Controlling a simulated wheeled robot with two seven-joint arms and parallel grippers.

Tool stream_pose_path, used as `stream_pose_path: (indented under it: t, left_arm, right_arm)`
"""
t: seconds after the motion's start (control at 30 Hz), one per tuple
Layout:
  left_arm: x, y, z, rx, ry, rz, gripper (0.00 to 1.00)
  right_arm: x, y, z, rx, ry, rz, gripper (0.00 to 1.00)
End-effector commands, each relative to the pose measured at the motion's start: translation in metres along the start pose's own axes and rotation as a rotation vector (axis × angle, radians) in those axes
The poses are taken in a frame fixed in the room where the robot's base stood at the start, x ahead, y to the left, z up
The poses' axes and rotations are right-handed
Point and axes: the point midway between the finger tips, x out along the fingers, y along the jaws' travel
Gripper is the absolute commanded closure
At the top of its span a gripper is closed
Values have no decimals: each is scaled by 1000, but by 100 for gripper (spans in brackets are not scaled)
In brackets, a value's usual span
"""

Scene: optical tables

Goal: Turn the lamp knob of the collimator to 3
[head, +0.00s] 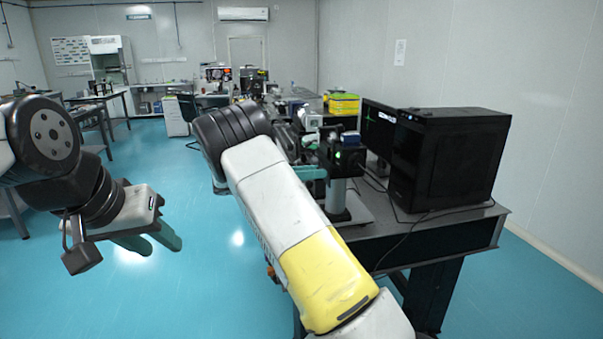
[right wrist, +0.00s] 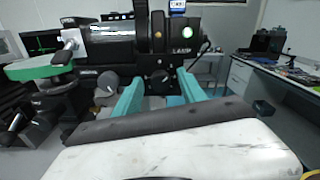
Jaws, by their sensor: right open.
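The collimator (right wrist: 112,48) is a dark horizontal tube, close in front of the right wrist camera. A round black knob (right wrist: 160,82) faces the camera below the part marked "LASER". I cannot read its setting. My right gripper (right wrist: 161,77) is open, with one teal finger on each side of the knob in the picture; I cannot tell whether they touch it. In the head view, a teal finger (head: 311,173) shows beside the black optical instrument (head: 345,155), and my arm hides the rest. My left gripper (head: 150,243) is open and empty over the floor, far left of the table.
A black computer case (head: 445,160) and a monitor (head: 378,130) stand on the dark table (head: 430,235), right of the instrument. Yellow and green boxes (head: 343,104) stand behind. A green-edged part (right wrist: 40,70) juts out at left in the wrist view.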

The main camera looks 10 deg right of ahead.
Motion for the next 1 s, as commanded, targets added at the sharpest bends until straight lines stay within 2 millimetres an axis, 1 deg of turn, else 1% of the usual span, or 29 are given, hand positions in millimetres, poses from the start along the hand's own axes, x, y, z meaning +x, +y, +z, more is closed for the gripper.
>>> stream_pose_path:
  t: [0.03,0.17,0.2,0.27,0.3,0.53,0.67,0.87,1.0]
  left_arm:
    - [0,0,0,0,0,0,64]
    - [0,0,0,0,0,0,64]
    - [0,0,0,0,0,0,64]
    - [0,0,0,0,0,0,64]
    - [0,0,0,0,0,0,64]
    - [0,0,0,0,0,0,64]
    - [0,0,0,0,0,0,64]
    - [0,0,0,0,0,0,64]
    - [0,0,0,0,0,0,64]
  right_arm:
    - [0,0,0,0,0,0,53]
    - [0,0,0,0,0,0,79]
    - [0,0,0,0,0,0,87]
    - [0,0,0,0,0,0,99]
    - [0,0,0,0,0,0,100]
    - [-1,0,0,11,1,1,100]
    - [-1,0,0,46,1,1,100]
    - [-1,0,-1,161,1,2,100]
    - [-2,0,-1,278,0,3,100]
